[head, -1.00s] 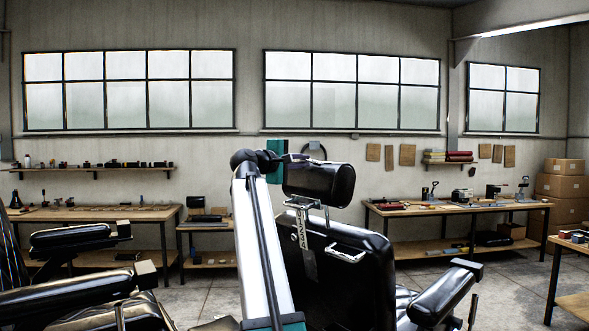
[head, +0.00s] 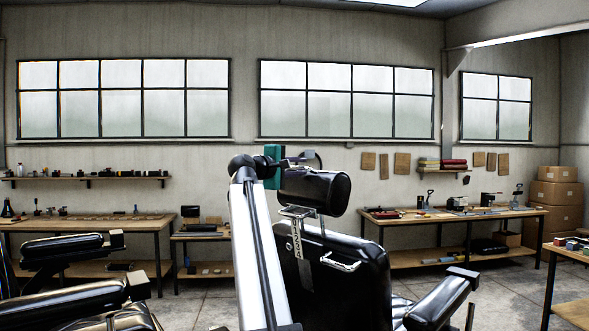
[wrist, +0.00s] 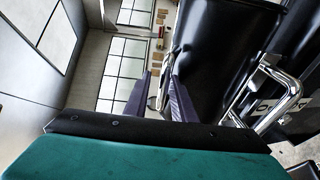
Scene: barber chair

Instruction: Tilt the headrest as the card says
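The black padded headrest (head: 315,191) sits on chrome posts above the barber chair's black backrest (head: 345,270). My gripper (head: 303,158) is at the headrest's top left edge in the head view. No separate card is clearly visible.
The right armrest (head: 442,298) extends forward. Another black chair (head: 70,245) stands at left. Workbenches (head: 450,212) line the back wall, with open floor before them.

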